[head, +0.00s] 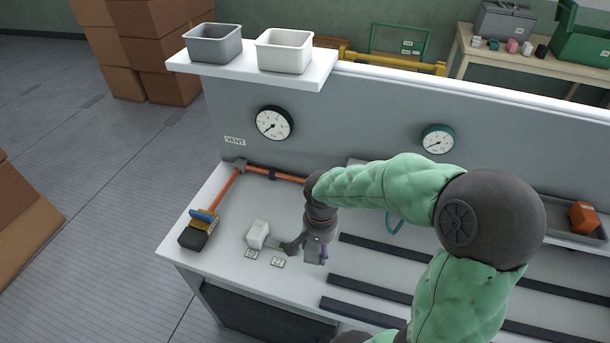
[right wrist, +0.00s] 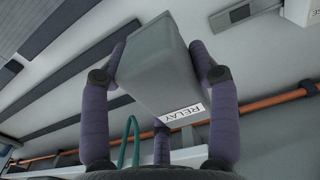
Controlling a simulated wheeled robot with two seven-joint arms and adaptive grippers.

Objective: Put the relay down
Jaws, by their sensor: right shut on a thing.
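The relay (right wrist: 160,62) is a grey box with a white "RELAY" label in the right wrist view. My right gripper (head: 316,252) is shut on it, with the dark purple fingers (right wrist: 162,95) around its sides. In the head view, the gripper is over the left part of the white bench (head: 222,262), and the relay is mostly hidden there. I cannot tell whether the relay touches the bench. Left of the gripper stands a white block (head: 258,233), close beside it. My left gripper is not in view.
A dark block with blue and yellow parts (head: 197,231) is at the left edge. An orange pipe (head: 224,188) runs along the back left. Dark rails (head: 375,290) cross the bench to the right.

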